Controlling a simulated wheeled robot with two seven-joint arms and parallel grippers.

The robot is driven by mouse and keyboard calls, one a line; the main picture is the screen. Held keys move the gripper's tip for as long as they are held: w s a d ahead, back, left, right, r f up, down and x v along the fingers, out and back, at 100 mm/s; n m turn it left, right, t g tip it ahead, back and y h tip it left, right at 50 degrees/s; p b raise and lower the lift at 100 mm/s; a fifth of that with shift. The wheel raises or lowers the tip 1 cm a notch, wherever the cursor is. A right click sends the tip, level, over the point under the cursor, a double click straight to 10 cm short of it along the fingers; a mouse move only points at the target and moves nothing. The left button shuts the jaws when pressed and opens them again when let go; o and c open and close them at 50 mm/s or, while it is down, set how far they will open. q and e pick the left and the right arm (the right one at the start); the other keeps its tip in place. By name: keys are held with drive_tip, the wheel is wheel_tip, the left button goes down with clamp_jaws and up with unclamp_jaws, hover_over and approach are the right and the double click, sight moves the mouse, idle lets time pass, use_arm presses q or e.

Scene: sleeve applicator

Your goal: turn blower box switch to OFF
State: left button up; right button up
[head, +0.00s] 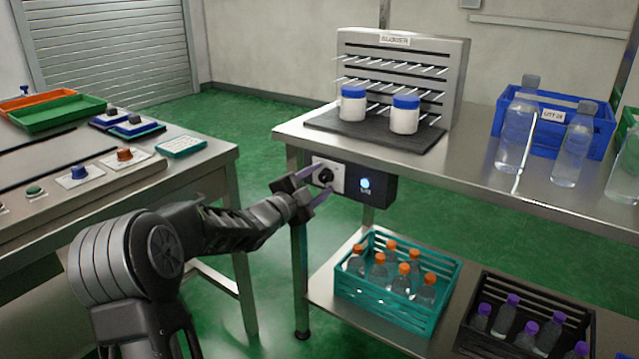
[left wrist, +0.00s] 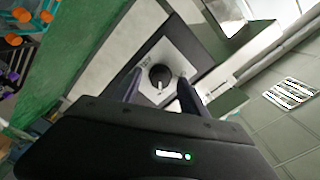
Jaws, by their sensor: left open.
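The blower box (head: 367,187) is a dark box under the front edge of the steel table, with a lit blue indicator. Its switch, a black rotary knob (head: 325,175) on a pale plate, is at the box's left end. The knob (left wrist: 160,76) also shows in the left wrist view, between the fingers and just beyond them. My left gripper (head: 309,187) is open in front of the switch plate, its fingers on either side of the knob. I cannot tell whether they touch it. The knob's label is too small to read. My right gripper is not in view.
Above the box, the steel table (head: 480,175) carries the blower rack (head: 400,75), two white jars with blue lids and a blue crate (head: 545,125) with bottles. A teal crate (head: 395,305) and a black crate (head: 475,340) stand on the lower shelf. A control bench (head: 200,165) is left.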

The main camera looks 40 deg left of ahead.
use_arm(q)
drive_tip(key=shift+w, duration=0.25)
clamp_jaws()
idle(0.4)
